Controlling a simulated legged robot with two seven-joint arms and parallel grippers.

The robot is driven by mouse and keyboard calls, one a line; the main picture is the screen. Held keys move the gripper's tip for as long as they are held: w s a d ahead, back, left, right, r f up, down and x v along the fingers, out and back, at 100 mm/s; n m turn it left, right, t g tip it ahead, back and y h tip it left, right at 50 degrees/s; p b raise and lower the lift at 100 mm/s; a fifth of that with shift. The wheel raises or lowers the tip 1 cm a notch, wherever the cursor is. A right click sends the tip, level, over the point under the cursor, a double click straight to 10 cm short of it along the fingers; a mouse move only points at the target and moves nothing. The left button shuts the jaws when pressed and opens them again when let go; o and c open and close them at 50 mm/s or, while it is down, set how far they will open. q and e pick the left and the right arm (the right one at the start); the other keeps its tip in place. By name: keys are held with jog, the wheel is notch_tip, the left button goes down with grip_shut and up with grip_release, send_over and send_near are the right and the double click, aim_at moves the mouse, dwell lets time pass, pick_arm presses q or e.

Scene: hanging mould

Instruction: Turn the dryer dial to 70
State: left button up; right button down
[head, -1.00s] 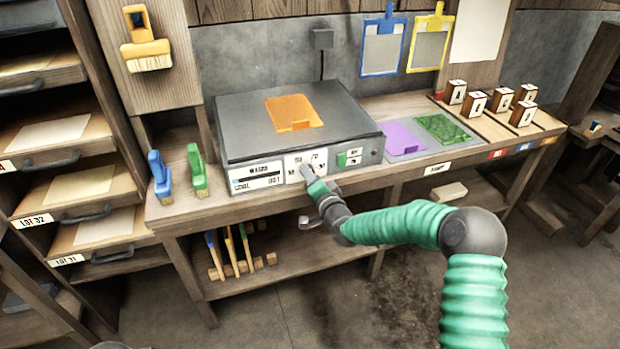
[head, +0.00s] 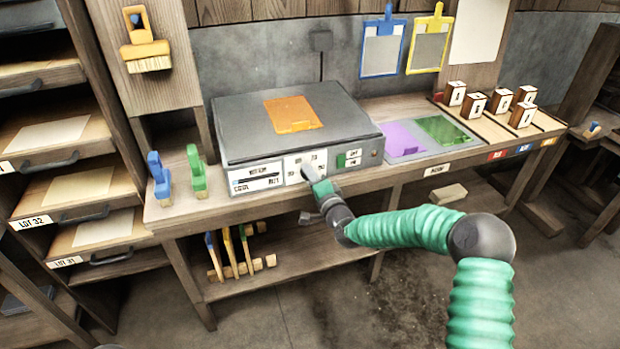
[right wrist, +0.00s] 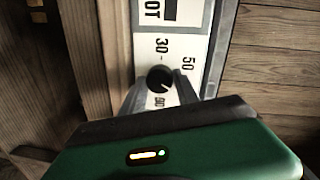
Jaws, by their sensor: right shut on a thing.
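The dryer (head: 235,130) is a grey flat-topped box on the bench, with an orange sheet (head: 292,114) on its lid. Its dial is a small black round knob (right wrist: 160,78) on a white number plate (right wrist: 172,50). In the right wrist view 30, 50 and what looks like 90 show around the knob; 70 is not visible, with a finger over that side. My right gripper (head: 308,173) is at the dryer's front, its two fingers shut on the dial from both sides. I cannot make out the dial's pointer clearly.
Blue (head: 159,178) and green (head: 196,173) brushes stand left of the dryer. A green-and-white switch plate (head: 349,158) sits right of the dial.

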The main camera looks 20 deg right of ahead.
jog(key=c, duration=1)
grip_release()
jog(key=shift+d+f, duration=0.15)
jog(key=shift+f, duration=0.15)
jog(key=shift+o, duration=0.4)
jog(key=shift+r, duration=0.1)
jog(key=shift+s+r, duration=0.1)
jog(key=s+d+r+p, duration=0.1)
jog(key=s+p, duration=0.1)
jog(key=s, duration=1.4)
jog(key=shift+s+d+r, duration=0.2)
jog(key=shift+s+d, duration=0.05)
jog(key=shift+f, duration=0.1)
